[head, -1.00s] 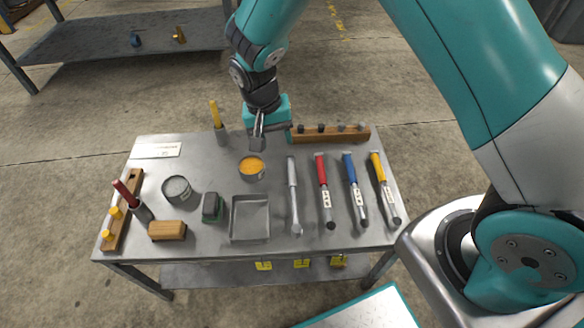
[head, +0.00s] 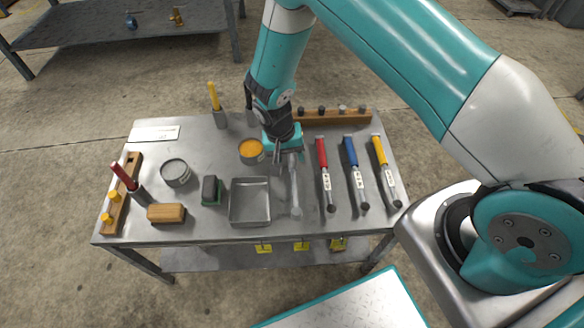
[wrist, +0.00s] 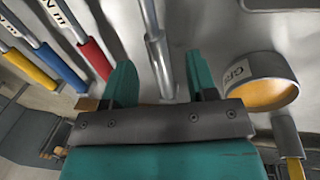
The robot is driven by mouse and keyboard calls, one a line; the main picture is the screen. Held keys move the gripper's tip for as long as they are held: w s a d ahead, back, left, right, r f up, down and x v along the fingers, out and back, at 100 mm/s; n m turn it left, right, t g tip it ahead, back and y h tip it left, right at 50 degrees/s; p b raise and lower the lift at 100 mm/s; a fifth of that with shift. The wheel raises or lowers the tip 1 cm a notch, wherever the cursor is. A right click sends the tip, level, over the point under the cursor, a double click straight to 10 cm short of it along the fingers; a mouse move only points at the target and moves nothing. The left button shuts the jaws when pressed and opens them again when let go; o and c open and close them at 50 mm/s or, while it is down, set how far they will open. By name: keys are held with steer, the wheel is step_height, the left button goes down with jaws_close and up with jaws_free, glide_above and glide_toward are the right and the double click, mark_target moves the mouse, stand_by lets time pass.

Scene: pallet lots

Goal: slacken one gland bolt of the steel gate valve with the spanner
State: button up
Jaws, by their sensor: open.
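A silver spanner-like tool (head: 295,195) lies lengthwise on the metal table, right of the square tray. Its upper part is hidden by my gripper (head: 286,158) in the head view. My gripper is open just above it. In the wrist view, the tool's shaft (wrist: 159,55) shows between the two spread teal fingers of my gripper (wrist: 162,85), apart from both. On the far bench stand a small blue item (head: 131,22) and a small brass-coloured item (head: 177,16), too small to identify. I cannot make out the steel gate valve.
Red (head: 323,165), blue (head: 352,170) and yellow (head: 384,165) handled tools lie to the right. An orange-filled can (head: 251,158) is close on the left. The square tray (head: 236,218) is nearby. A wooden rack (head: 340,117) lines the back edge.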

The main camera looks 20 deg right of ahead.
mark_target(292, 162)
steer(key=shift+d+f, duration=0.2)
steer(key=shift+f, duration=0.6)
steer(key=shift+d+f, duration=0.2)
steer(key=shift+f, duration=0.55)
jaws_close()
